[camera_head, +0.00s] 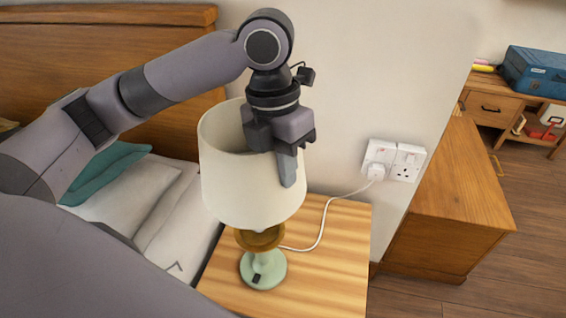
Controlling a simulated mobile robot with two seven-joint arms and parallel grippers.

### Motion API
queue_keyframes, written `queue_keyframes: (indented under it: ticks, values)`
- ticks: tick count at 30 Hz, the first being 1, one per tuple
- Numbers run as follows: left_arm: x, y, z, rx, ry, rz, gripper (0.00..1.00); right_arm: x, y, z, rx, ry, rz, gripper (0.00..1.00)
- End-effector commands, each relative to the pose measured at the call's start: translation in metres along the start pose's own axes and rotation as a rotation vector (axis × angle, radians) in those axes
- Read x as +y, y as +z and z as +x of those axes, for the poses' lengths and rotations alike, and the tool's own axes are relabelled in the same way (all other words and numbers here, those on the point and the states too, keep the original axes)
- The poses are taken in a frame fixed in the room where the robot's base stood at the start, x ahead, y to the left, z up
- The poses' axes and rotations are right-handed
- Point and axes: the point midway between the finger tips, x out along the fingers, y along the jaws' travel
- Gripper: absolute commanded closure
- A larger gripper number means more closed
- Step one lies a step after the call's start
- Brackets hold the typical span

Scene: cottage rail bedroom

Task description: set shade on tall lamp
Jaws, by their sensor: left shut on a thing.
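A cream lampshade (240,190) is in the middle of the head view, above the lamp. My left gripper (284,168) is shut on the shade's rim at its right side, with one finger showing outside the wall. The lamp (263,268) has a pale green round base with a small dark switch and a brown upper part. It stands upright on the wooden bedside table (335,270). The shade hides the lamp's top, so I cannot tell whether the shade rests on it or is held just above. My right gripper is not in view.
A white cable runs from the lamp to a wall socket (393,160). A bed with a wooden headboard (60,55) and pillows is at the left. A wooden cabinet (455,190) stands right of the wall edge. A blue case (537,72) sits on a desk behind.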

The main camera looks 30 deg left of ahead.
Motion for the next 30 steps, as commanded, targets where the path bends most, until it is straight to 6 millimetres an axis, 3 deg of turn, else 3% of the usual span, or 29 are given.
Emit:
queue_keyframes:
  ticks: [10, 30]
  values:
    - [0.000, 0.000, -0.002, 0.001, 0.000, 0.000, 1.00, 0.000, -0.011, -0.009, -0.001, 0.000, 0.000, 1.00]
    - [0.008, 0.000, 0.057, 0.000, 0.000, -0.001, 1.00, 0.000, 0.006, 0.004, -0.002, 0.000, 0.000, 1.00]
